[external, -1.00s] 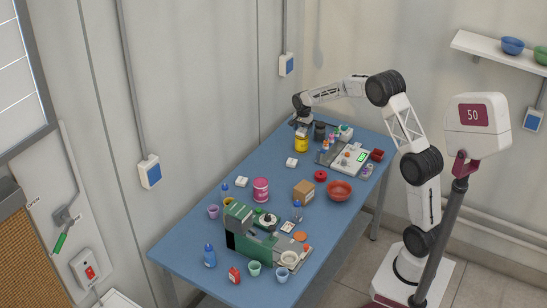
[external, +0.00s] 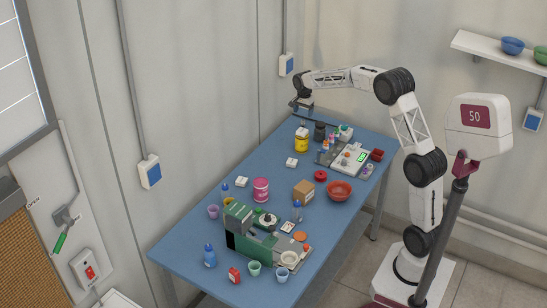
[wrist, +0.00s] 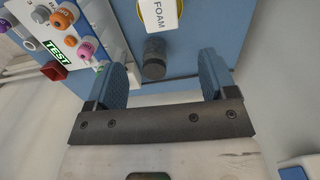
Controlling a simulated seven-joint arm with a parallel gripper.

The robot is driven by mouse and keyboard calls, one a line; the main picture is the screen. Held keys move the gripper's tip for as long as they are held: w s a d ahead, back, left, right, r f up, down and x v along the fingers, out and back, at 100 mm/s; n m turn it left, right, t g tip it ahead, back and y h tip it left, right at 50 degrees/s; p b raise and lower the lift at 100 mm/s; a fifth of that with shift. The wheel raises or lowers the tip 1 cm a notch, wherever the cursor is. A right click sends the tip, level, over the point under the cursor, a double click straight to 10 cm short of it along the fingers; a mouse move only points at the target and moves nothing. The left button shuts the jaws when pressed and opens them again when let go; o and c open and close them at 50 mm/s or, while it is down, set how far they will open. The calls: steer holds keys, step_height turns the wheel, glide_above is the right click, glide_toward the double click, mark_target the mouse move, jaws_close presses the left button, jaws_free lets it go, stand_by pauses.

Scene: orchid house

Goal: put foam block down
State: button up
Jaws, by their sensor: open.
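The foam block (wrist: 159,14), white with the word FOAM on it, lies on top of a yellow can (external: 302,145). In the external view the block (external: 302,132) shows as a small white piece on the can's top, at the far end of the blue table. My gripper (external: 304,107) is above and apart from the block. In the wrist view my gripper's blue fingers (wrist: 164,65) are spread with nothing between them. The block is at the top edge of that view, beyond the fingertips and partly cut off.
A dark jar (external: 320,130) stands close beside the yellow can, and a tray with a tester and colored knobs (external: 348,157) is to the right. White blocks (external: 292,162) lie on the table nearer. The wall is close behind my gripper.

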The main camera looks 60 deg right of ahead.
steer(key=shift+r, duration=0.45)
stand_by(0.5)
steer(key=s+a+r+n+t, duration=0.1)
steer(key=s+a+r+n, duration=0.4)
steer(key=s+a, duration=0.55)
steer(key=s+a+r+n, duration=0.3)
steer(key=s+a+r, duration=0.3)
steer(key=s+a, duration=0.5)
steer(key=s+a+f+n, duration=0.1)
steer(key=s+a+n, duration=0.2)
steer(key=s, duration=0.7)
steer(key=s+a+f+n+t, duration=0.1)
steer(key=s+a+f+n, duration=0.1)
steer(key=s+a, duration=0.5)
steer(key=s+a+f+n, duration=0.2)
steer(key=s+a+n, duration=0.2)
steer(key=s, duration=1)
steer(key=shift+a+f+n+t, duration=0.15)
steer(key=shift+a+n+t, duration=0.2)
steer(key=shift+a, duration=0.4)
